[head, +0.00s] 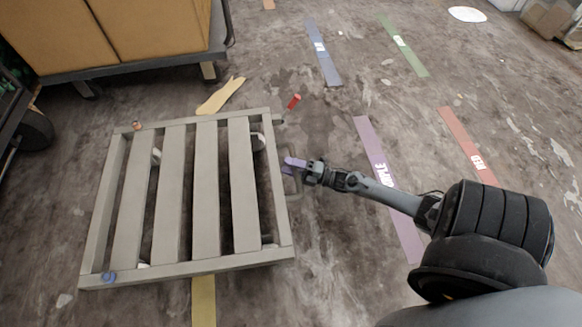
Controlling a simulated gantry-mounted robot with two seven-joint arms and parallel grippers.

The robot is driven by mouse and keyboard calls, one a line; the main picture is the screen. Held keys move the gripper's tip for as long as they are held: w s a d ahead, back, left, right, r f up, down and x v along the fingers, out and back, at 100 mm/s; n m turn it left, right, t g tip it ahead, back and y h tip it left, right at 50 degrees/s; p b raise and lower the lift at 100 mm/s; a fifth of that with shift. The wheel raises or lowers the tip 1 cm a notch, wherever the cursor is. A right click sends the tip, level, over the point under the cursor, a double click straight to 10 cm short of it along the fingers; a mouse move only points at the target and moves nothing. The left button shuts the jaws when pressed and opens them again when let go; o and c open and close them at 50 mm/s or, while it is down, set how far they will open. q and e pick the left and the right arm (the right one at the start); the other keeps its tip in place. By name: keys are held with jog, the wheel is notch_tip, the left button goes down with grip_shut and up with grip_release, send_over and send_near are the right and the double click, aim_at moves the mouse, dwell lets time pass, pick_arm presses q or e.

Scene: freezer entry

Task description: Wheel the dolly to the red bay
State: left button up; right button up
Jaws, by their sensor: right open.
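The dolly (205,190) is a grey slatted wooden frame on small white wheels, flat on the floor at the left of the head view. A thin grey handle (292,184) sticks out from its right side. My right gripper (291,163) has purple fingertips and is open at this handle. I cannot tell whether the fingers touch it. The red bay strip (465,143), marked RED, lies on the floor to the right, beyond the purple strip (375,160). My left gripper is out of view.
A cart with cardboard boxes (115,35) stands behind the dolly. A small red cylinder (294,101) lies near the dolly's back right corner. Blue (324,55) and green (404,45) strips lie further back. A yellow strip (203,302) runs under the dolly. Open floor lies to the right.

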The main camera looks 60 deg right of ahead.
jog(key=shift+c, duration=0.5)
grip_shut()
